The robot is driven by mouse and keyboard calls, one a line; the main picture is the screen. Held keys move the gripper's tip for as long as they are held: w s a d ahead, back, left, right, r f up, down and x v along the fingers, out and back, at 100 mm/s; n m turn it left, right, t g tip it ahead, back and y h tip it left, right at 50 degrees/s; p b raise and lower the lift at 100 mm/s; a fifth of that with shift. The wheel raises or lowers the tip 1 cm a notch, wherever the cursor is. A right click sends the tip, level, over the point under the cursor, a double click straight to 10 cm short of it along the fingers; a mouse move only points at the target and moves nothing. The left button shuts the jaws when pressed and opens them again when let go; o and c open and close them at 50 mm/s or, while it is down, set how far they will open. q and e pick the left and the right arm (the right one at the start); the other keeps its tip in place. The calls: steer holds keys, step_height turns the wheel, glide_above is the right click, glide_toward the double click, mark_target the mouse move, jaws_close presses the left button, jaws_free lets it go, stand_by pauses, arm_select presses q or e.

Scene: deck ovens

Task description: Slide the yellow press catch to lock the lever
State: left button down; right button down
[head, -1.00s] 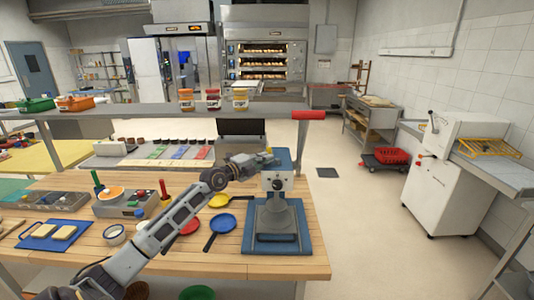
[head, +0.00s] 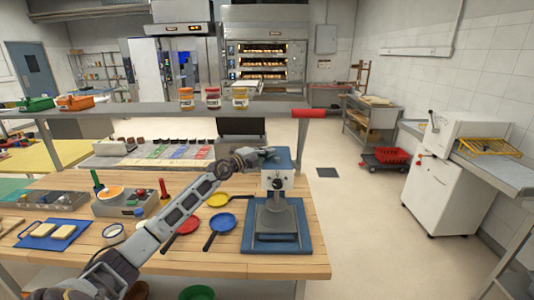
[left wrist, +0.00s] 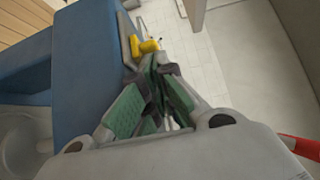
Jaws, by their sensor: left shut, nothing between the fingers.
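The blue and grey press (head: 285,228) stands on the wooden table, with a blue base and a blue upright back. The yellow catch (left wrist: 148,46) shows in the left wrist view, beside the press's blue body (left wrist: 82,70). I cannot make it out in the head view. My left gripper (head: 268,153) is at the top left of the press head. In the left wrist view its green-padded fingers (left wrist: 155,68) are shut and empty, with the tips close to the catch. I cannot tell whether they touch it. My right gripper is out of view.
A red bar (head: 308,114) sticks out right of the press top; its attachment is unclear. Blue (head: 221,223) and yellow (head: 219,200) pans lie left of the press. A shelf with several jars (head: 213,98) runs behind.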

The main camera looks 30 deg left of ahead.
arm_select(q)
steer(key=shift+w, duration=0.15)
stand_by(0.3)
steer(key=shift+w+a+b, duration=0.15)
steer(key=shift+w+a, duration=0.3)
steer(key=shift+w, duration=0.15)
steer(key=shift+w+a+b, duration=0.15)
steer(key=shift+w+a, duration=0.25)
steer(key=shift+w, duration=0.2)
steer(key=shift+r, duration=0.1)
